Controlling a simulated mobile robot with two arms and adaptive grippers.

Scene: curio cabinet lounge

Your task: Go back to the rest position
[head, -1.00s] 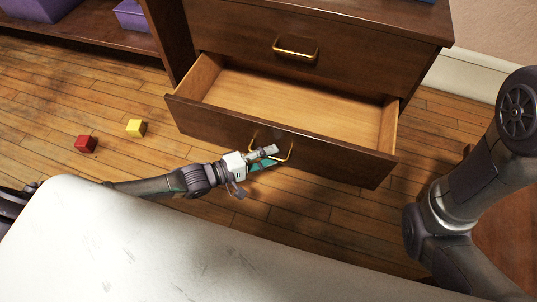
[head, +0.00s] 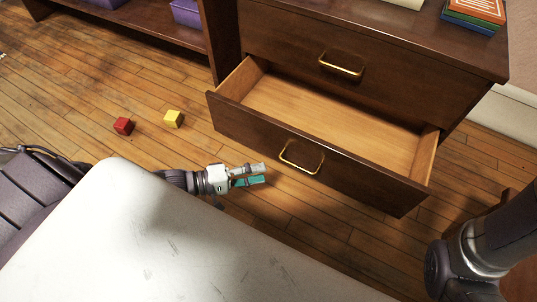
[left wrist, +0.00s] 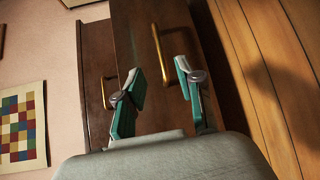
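My left gripper (head: 264,174) is in the head view, in front of the open lower drawer (head: 330,172) and apart from its brass handle (head: 301,157). In the left wrist view its two teal fingers (left wrist: 158,82) stand apart with nothing between them, and the drawer handle (left wrist: 161,67) is beyond them. The drawer is pulled out, and the part of its inside that shows is empty. My right arm (head: 480,250) shows at the lower right of the head view, but its gripper is out of frame.
A shelf with purple boxes (head: 187,12) stands at the upper left. Books (head: 474,14) lie on the cabinet top. Floor around the cubes is clear.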

